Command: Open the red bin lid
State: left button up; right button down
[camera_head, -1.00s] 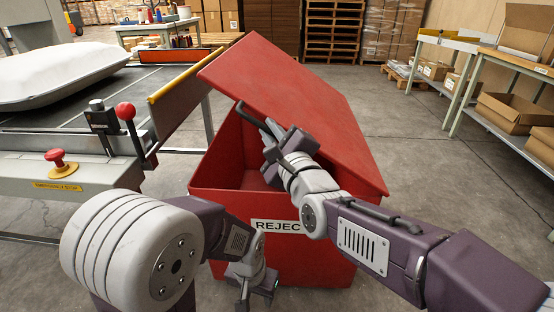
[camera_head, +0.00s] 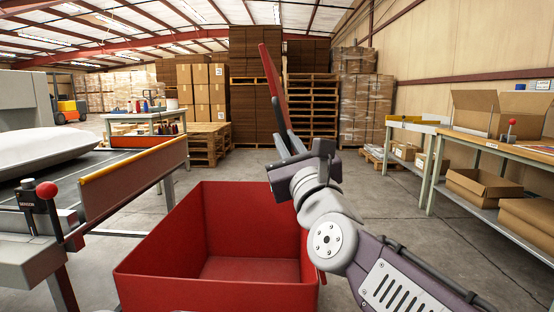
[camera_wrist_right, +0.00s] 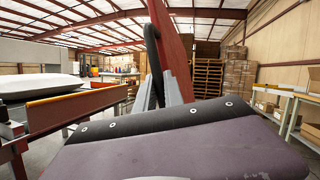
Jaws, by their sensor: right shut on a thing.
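The red bin (camera_head: 215,290) stands at the front centre of the head view, its top open and its inside empty as far as I see. Its red lid (camera_head: 270,75) stands raised and nearly upright, seen almost edge-on. In the right wrist view the lid (camera_wrist_right: 172,45) rises just ahead, with a black handle (camera_wrist_right: 152,50) on its face. My right gripper (camera_head: 284,130) is shut on the handle; its fingers also show in the wrist view (camera_wrist_right: 160,95). My left gripper is out of view.
A workbench (camera_head: 510,150) with cardboard boxes is on the right. Pallets (camera_head: 312,105) and stacked boxes stand behind. Floor right of the bin is clear.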

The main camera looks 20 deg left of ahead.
jog(key=shift+w+d+r+m, duration=0.1)
jog(key=shift+w+d+m, duration=0.15)
jog(key=shift+d, duration=0.3)
jog(key=c, duration=1.5)
grip_release()
jog(key=shift+o, duration=0.2)
jog(key=shift+s, duration=0.1)
